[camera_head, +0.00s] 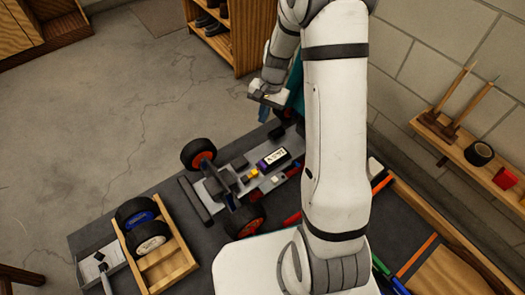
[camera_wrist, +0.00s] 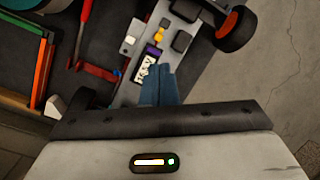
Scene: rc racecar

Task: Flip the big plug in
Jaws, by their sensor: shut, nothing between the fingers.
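The RC car (camera_head: 232,180) lies on the dark workbench mat, its grey chassis also showing in the wrist view (camera_wrist: 125,92). A battery (camera_head: 273,160) with a purple end and white label sits on the chassis; it also shows in the wrist view (camera_wrist: 146,70). Small yellow-orange connectors (camera_head: 251,174) lie just beyond its purple end, also in the wrist view (camera_wrist: 153,51). I cannot tell which piece is the big plug. My gripper (camera_head: 264,113) has blue fingers, shut and empty. In the wrist view the fingers (camera_wrist: 160,75) appear beside the battery's labelled end and hide part of the chassis.
A wooden tray (camera_head: 165,262) with spare wheels (camera_head: 137,215) stands at the lower left. Red, orange and green bars lie at the bench's right side. A wooden wall shelf (camera_head: 470,150) holds a tape roll (camera_head: 479,153). Open floor lies left of the bench.

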